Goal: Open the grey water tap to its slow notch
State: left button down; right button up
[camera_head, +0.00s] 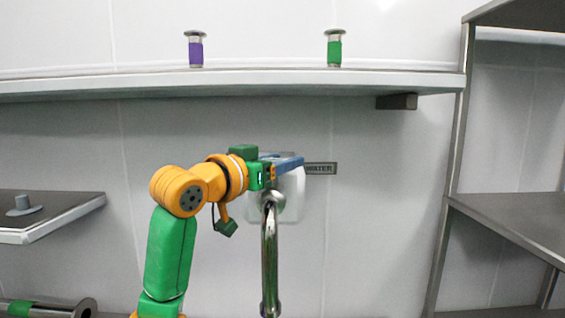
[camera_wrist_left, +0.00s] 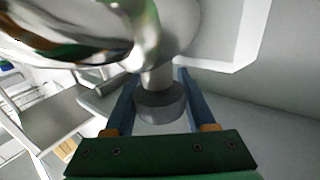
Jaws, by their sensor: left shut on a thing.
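The water tap's curved chrome spout (camera_head: 269,255) stands in the middle of the head view, in front of a pale wall plate (camera_head: 292,208). A WATER label (camera_head: 321,168) is on the wall to its right. My left gripper (camera_head: 286,163) is at the top of the tap, its blue fingers pointing right. In the left wrist view the blue fingers (camera_wrist_left: 155,92) are on either side of a round grey tap handle (camera_wrist_left: 160,107), shut on it. The gripper hides the handle in the head view. I cannot tell the notch from these views. My right gripper is not in view.
A wall shelf (camera_head: 240,80) above holds a purple-banded container (camera_head: 195,52) and a green-banded one (camera_head: 334,50). A metal rack (camera_head: 510,222) stands at the right. A metal ledge (camera_head: 60,212) is at the left. The wall between tap and rack is clear.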

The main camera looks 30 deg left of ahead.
pick_arm(q)
jog(key=shift+s+a+r+n+g+y+p, duration=0.15)
jog(key=shift+a+n+y+p, duration=0.1)
jog(key=shift+n+y, duration=0.9)
jog(key=shift+w+a+f+n+g+y+p, duration=0.15)
jog(key=shift+n+y, duration=0.5)
jog(key=shift+y, duration=1)
jog(key=shift+s+a+r+y, duration=0.1)
jog(key=shift+y, duration=0.2)
jog(key=shift+c, duration=1.1)
grip_release()
jog(key=shift+s+b, duration=0.15)
jog(key=shift+b, duration=0.2)
jog(key=b+v, duration=0.3)
jog(key=v, duration=0.3)
jog(key=shift+s, duration=0.4)
